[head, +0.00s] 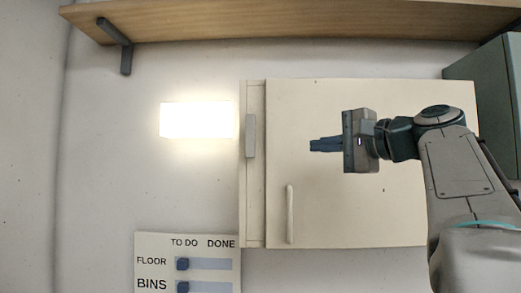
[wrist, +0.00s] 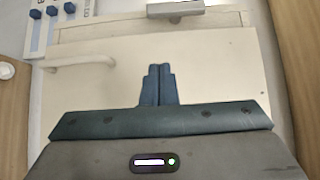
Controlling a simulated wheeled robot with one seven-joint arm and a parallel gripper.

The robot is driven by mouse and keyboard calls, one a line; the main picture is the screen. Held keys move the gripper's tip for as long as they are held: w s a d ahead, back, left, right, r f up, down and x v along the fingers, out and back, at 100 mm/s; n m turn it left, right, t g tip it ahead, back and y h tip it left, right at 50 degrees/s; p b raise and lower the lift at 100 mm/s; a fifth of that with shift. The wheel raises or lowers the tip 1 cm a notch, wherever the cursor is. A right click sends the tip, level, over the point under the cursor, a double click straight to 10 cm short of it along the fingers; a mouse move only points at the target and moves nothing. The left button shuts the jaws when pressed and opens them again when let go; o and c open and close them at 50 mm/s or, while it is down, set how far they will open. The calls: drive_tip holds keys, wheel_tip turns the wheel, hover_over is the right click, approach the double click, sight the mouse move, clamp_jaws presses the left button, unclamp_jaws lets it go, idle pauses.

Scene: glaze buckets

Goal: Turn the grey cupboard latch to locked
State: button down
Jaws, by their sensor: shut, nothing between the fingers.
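The grey cupboard latch (head: 250,135) is a short bar on the cream frame strip left of the cupboard door (head: 370,210). It stands upright, along the door's edge, and looks clear of the door panel. The fingers are together and empty, as the wrist view (wrist: 159,68) also shows.
A pale bar handle (head: 290,213) stands out from the door, below my fingers. A board (head: 145,240) with blue sliders is at lower left. A wooden shelf (head: 270,22) runs above. A bright light patch (head: 196,120) is on the wall left of the latch.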

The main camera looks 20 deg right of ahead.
drive_tip(key=p, duration=0.3)
approach(267, 148)
drive_tip(key=x, duration=0.4)
drive_tip(key=shift+w+r, duration=0.1)
drive_tip(key=shift+w, duration=0.35)
drive_tip(key=a, duration=0.3)
drive_tip(key=shift+w, duration=0.35)
drive_tip(key=shift+w+a, duration=0.2)
drive_tip(key=shift+a, duration=0.05)
drive_tip(key=shift+a+f, duration=0.1)
drive_tip(key=shift+f, duration=0.15)
